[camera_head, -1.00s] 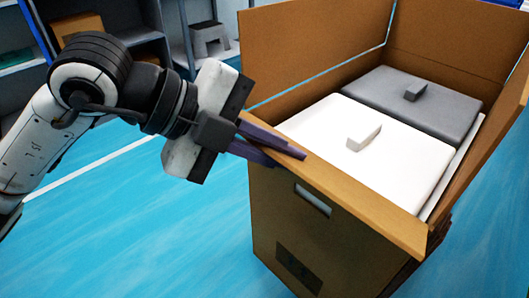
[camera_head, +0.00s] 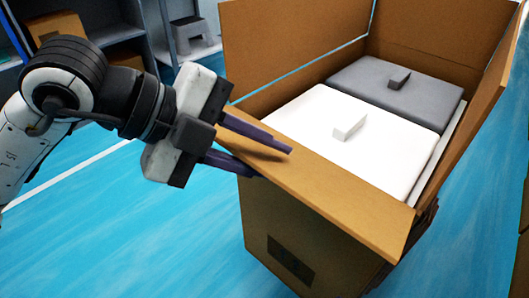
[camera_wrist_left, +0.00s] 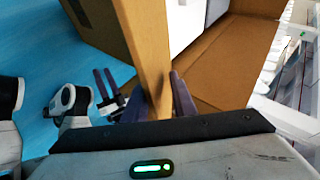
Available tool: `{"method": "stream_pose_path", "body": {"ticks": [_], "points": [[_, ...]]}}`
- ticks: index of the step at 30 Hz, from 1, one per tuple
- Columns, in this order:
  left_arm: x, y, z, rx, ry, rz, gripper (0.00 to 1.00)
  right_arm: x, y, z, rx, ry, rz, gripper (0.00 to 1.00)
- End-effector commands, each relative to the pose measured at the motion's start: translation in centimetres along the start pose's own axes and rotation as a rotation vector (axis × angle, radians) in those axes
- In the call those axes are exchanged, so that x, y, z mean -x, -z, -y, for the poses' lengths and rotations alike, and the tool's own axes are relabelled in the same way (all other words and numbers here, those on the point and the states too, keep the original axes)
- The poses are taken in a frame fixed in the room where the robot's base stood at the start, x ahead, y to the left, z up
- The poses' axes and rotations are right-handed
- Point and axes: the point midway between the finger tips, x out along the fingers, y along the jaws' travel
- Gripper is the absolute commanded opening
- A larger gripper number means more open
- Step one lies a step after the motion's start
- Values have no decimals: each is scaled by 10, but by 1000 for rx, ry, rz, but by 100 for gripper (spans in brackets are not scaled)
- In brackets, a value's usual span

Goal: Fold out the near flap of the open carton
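The open carton (camera_head: 275,225) is brown cardboard and holds a white lidded item (camera_head: 385,160) and a grey one (camera_head: 400,100). The near flap (camera_head: 330,190) slopes outward over the carton's front wall. My left gripper (camera_head: 272,163) is at the flap's left end, one purple finger above it and one below. In the left wrist view the flap (camera_wrist_left: 150,55) stands between the fingers, with a gap on the left finger's side; the right finger looks close to or touching it. My right gripper is absent from the head view; small white and black arm parts (camera_wrist_left: 70,108) show in the wrist view.
The carton's left flap (camera_head: 290,45), far flap (camera_head: 430,35) and right flap (camera_head: 490,100) stand up. A shelf (camera_head: 185,30) with a grey step stool (camera_head: 193,35) is at the back left. The blue floor (camera_head: 110,240) in front is clear.

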Motion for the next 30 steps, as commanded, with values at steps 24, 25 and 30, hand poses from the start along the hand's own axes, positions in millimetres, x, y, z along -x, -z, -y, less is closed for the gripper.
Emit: {"method": "stream_pose_path", "body": {"ticks": [24,25,30], "points": [[103,0,-1,1,-4,-1,24,18,3,-8,-25,-38,-58,31],[103,0,-1,1,-4,-1,24,18,3,-8,-25,-38,-58,31],[102,0,-1,1,-3,-1,24,18,3,-8,-24,-38,-58,31]]}}
